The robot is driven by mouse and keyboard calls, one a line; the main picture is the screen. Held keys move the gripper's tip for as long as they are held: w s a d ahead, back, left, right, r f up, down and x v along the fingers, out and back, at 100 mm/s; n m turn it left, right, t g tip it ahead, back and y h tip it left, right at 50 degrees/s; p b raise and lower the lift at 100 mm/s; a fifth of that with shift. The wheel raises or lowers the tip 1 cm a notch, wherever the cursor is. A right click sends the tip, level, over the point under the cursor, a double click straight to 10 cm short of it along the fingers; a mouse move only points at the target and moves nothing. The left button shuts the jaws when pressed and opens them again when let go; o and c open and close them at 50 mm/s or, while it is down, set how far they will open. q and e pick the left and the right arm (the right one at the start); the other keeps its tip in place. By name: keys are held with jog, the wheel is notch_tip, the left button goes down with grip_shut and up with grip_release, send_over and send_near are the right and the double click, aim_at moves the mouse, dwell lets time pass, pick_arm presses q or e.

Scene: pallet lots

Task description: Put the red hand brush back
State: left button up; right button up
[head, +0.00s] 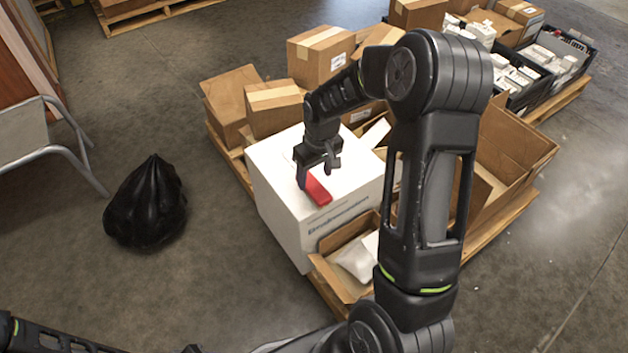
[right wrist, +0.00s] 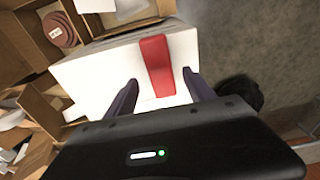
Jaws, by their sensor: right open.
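The red hand brush (head: 318,191) lies on top of a large white box (head: 283,205) with blue lettering. It also shows in the right wrist view (right wrist: 157,64), lying near an edge of the white box top. My right gripper (head: 318,174) points down at the brush in the head view. In the right wrist view its two fingers (right wrist: 160,88) are apart, one on each side of the red brush, with white box surface showing between. I cannot tell how far the fingertips are above the box. Part of my left arm shows at the lower left; its gripper does not show clearly.
The white box stands on a wooden pallet (head: 327,292) among brown cartons (head: 319,55) and open boxes (head: 513,146). A black bag (head: 146,203) sits on the floor at left, near a grey metal frame (head: 70,150). Dark crates (head: 567,50) stand at the back right. Floor between bag and pallet is clear.

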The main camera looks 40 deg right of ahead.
aim_at(317, 190)
notch_tip(317, 190, up, 6)
jog(key=p, duration=0.1)
jog(key=shift+s, duration=0.4)
